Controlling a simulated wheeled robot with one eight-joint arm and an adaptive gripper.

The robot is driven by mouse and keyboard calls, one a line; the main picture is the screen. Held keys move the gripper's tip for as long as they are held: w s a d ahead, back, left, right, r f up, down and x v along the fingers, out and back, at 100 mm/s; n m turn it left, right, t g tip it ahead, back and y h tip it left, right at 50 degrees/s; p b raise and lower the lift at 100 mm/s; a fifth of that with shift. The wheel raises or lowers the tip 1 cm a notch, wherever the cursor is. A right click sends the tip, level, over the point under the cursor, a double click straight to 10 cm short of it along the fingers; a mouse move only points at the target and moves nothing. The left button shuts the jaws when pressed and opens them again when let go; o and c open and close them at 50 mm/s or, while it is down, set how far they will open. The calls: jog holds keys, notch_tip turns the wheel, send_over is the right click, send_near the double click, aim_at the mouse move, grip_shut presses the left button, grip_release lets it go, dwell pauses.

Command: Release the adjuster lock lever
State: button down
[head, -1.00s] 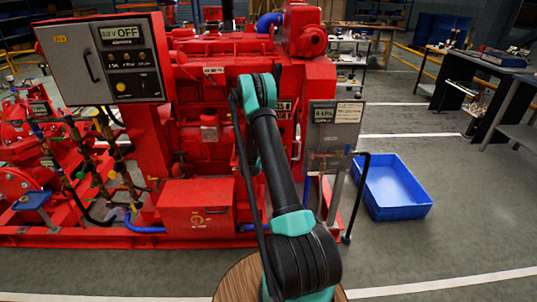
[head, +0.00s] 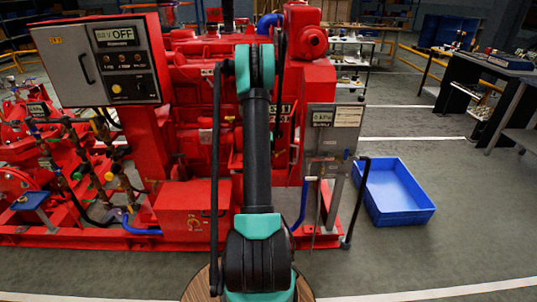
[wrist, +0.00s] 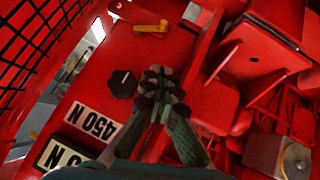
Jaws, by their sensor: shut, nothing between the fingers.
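In the wrist view a small yellow lever (wrist: 150,27) lies across the upper end of a red panel (wrist: 125,52); it looks like the lock lever, though nothing labels it. A black knob (wrist: 122,83) with a white mark sits on the same panel, below the lever. My gripper (wrist: 161,80) is shut and empty, just right of the knob and below the lever in the picture. It appears apart from the lever; whether it touches the knob I cannot tell. In the head view my arm hides the gripper and the lever.
A white plate reading 450 N (wrist: 92,122) and a second plate (wrist: 60,158) lie below the knob. A black mesh guard (wrist: 40,40) is at left, red brackets at right. A grey control box (head: 100,62) and a blue bin (head: 400,195) flank the red engine.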

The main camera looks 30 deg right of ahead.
send_near(280, 153)
jog(key=w+d+f, duration=0.1)
jog(key=w+f, duration=0.2)
jog(key=w, duration=0.1)
jog(key=shift+w+d+f, duration=0.1)
jog(key=shift+d+f, duration=0.15)
jog(key=shift+f, duration=0.6)
